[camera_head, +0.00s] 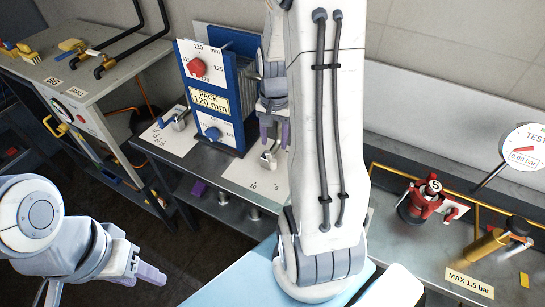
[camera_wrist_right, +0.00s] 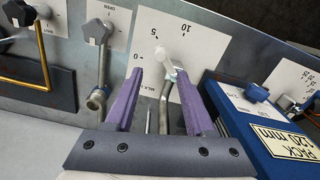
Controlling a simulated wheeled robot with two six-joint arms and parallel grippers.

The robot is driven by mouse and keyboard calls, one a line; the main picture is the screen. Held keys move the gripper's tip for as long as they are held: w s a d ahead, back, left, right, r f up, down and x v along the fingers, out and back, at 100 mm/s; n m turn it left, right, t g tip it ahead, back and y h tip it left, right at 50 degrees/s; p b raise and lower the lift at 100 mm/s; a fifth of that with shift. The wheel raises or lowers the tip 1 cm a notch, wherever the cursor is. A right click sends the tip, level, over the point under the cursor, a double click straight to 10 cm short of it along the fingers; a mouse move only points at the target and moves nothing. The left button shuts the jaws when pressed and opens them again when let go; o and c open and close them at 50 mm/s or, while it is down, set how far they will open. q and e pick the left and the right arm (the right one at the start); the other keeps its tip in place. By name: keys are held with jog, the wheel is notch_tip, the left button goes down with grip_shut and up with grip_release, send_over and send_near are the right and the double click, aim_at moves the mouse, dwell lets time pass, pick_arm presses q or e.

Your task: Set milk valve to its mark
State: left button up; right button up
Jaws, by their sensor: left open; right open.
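The milk valve (camera_wrist_right: 166,88) is a grey metal lever with a pale tip, in front of a white scale card (camera_wrist_right: 203,47) marked 0, 5 and 10. In the head view the valve (camera_head: 269,157) shows just below my right gripper (camera_head: 274,140). In the right wrist view my right gripper (camera_wrist_right: 160,74) is open, with its purple fingers on either side of the lever. I cannot tell whether they touch it. The lever's exact reading and any mark are unclear. My left gripper (camera_head: 152,266) is open and empty at the lower left, away from the valve.
A blue PACK 120 mm unit (camera_head: 240,97) with red and blue knobs stands beside the valve. Another valve (camera_wrist_right: 101,75) with a dark knob is on the other side.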

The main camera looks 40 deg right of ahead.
aim_at(274, 160)
notch_tip(274, 160, down, 10)
jog(key=shift+a+r+p, duration=0.1)
jog(key=shift+r+p, duration=0.05)
jog(key=shift+p, duration=0.35)
grip_shut()
dwell(1.2)
